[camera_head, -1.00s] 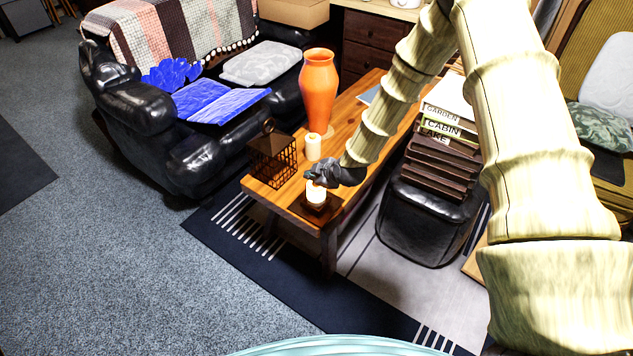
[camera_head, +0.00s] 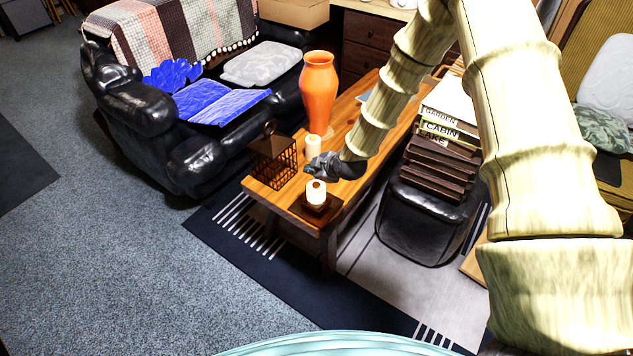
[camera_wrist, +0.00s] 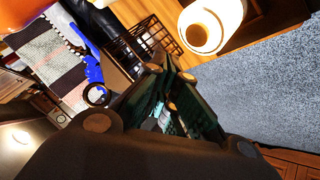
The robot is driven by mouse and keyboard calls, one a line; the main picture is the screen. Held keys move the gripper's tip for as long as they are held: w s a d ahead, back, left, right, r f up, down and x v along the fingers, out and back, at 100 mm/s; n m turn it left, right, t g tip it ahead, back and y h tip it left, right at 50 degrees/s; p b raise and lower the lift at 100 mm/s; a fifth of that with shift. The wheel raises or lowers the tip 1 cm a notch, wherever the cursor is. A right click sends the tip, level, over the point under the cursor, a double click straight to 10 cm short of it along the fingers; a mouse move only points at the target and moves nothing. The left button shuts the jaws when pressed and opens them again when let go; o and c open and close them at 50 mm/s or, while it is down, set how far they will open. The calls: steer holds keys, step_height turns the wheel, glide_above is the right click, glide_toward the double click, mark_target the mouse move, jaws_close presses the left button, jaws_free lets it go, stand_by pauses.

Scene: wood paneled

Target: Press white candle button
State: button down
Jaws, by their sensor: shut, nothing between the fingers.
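A white candle (camera_head: 316,192) stands upright on a dark square base (camera_head: 313,208) near the front end of the wooden table. It also shows, large and bright, at the top of the wrist view (camera_wrist: 211,24). A second white candle (camera_head: 313,147) stands farther back on the table, beside the lantern. My gripper (camera_head: 312,168) is shut and empty, held above and behind the front candle and apart from it in the head view. In the wrist view my gripper (camera_wrist: 160,68) points up the picture, with the candle to the right of its tips. I cannot make out a button.
A dark lantern cage (camera_head: 272,160) stands at the table's left edge. An orange vase (camera_head: 318,90) stands farther back. A black stool with stacked book crates (camera_head: 437,165) is right of the table (camera_head: 262,191). A black sofa (camera_head: 190,150) is at the left.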

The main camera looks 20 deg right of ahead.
mark_target(314, 185)
steer(key=shift+r+p, duration=1.05)
steer(key=shift+r, duration=0.95)
